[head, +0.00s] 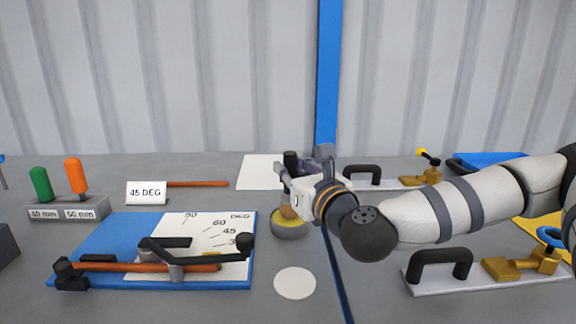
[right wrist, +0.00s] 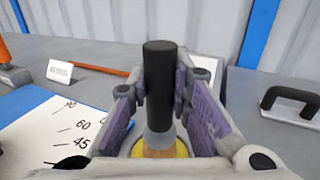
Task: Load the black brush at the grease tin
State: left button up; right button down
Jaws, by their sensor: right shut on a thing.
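The black brush (right wrist: 160,75) stands upright in my right gripper (right wrist: 160,105), whose purple-padded fingers are shut on it. Its black handle sticks up above the fingers, and a grey collar and tan bristles point down. In the head view the brush top (head: 290,158) shows beside my right gripper (head: 303,183). The grease tin (head: 289,231), a round grey tin with yellow grease, is directly under the brush. The bristles are at the tin's opening; how deep they sit in the grease I cannot tell. The tin's yellow inside (right wrist: 182,149) shows below the fingers. My left gripper is not in view.
A blue board (head: 110,235) with an angle scale and a clamped brown rod lies to the left. A white disc (head: 295,283) lies in front of the tin. Toggle clamps on pale plates (head: 480,283) stand right. A block with green and orange handles (head: 68,208) stands far left.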

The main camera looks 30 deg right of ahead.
aim_at(290, 153)
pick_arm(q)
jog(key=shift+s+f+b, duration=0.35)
pick_arm(e)
jog(key=shift+f, duration=0.65)
dwell(1.3)
notch_tip(290, 153, up, 8)
jog(key=p, duration=0.3)
jog(key=shift+f+p, duration=0.25)
jog(key=shift+p, duration=0.05)
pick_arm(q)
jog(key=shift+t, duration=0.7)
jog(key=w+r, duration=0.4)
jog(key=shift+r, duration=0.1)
pick_arm(e)
jog(key=shift+f, duration=0.1)
